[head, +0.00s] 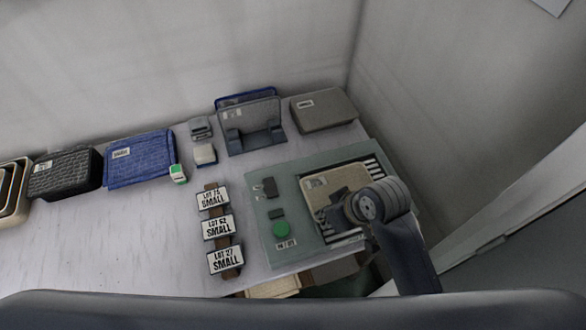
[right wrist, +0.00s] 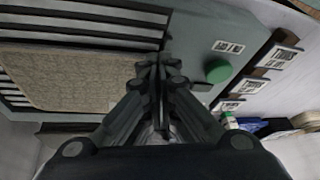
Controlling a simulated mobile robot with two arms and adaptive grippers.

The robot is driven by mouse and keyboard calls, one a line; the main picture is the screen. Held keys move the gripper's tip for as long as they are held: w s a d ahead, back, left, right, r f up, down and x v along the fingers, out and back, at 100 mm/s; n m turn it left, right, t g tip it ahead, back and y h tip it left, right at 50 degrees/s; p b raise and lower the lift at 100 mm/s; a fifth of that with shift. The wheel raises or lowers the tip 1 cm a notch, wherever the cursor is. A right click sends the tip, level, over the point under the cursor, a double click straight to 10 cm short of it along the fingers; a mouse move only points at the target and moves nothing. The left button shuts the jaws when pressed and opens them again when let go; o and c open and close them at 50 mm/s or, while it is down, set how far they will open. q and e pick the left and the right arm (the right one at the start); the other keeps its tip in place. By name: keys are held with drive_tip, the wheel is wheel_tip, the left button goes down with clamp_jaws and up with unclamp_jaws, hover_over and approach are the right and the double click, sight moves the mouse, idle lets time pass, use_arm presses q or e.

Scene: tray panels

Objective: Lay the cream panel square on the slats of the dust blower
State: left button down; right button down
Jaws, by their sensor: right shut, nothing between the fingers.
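The cream panel (head: 318,189) lies flat on the slats (head: 374,165) of the dust blower (head: 262,217), a grey-green unit with a green button. Bare slats show along its right side and near edge in the head view. In the right wrist view the panel (right wrist: 75,82) has edges running roughly parallel to the slats (right wrist: 85,18). My right gripper (head: 345,207) is shut and empty, over the panel's near right part in the head view and hiding some of it. Its closed fingers (right wrist: 155,75) show beside the panel's edge in the wrist view. My left gripper is out of view.
Left of the blower lies a brown strip with LOT cards (head: 218,227). Behind stand a grey rack (head: 252,125), a beige bin (head: 323,110), a blue bin (head: 140,158) and a black bin (head: 65,173). A wall rises close on the right. The table's front left is clear.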

drive_tip(key=w+a+r+n, duration=0.1)
drive_tip(key=w+a, duration=0.1)
drive_tip(key=w+a+r+n, duration=0.1)
drive_tip(key=w+a, duration=0.1)
drive_tip(key=w, duration=0.1)
drive_tip(key=w+a+r+n+g, duration=0.1)
drive_tip(key=w+a+n, duration=0.1)
drive_tip(key=shift+w+a+y, duration=0.15)
drive_tip(key=shift+w+y, duration=0.25)
drive_tip(key=w+a+r+n+g, duration=0.1)
drive_tip(key=w+a+r+n, duration=0.2)
drive_tip(key=w, duration=0.4)
drive_tip(key=shift+h, duration=0.4)
drive_tip(key=p+x, duration=0.2)
drive_tip(key=x, duration=0.6)
drive_tip(key=shift+d, duration=0.15)
drive_tip(key=d+p, duration=0.1)
drive_tip(key=s+d+p, duration=0.1)
drive_tip(key=d, duration=0.1)
drive_tip(key=shift+s+d, duration=0.15)
drive_tip(key=shift+d, duration=0.25)
drive_tip(key=shift+f, duration=0.15)
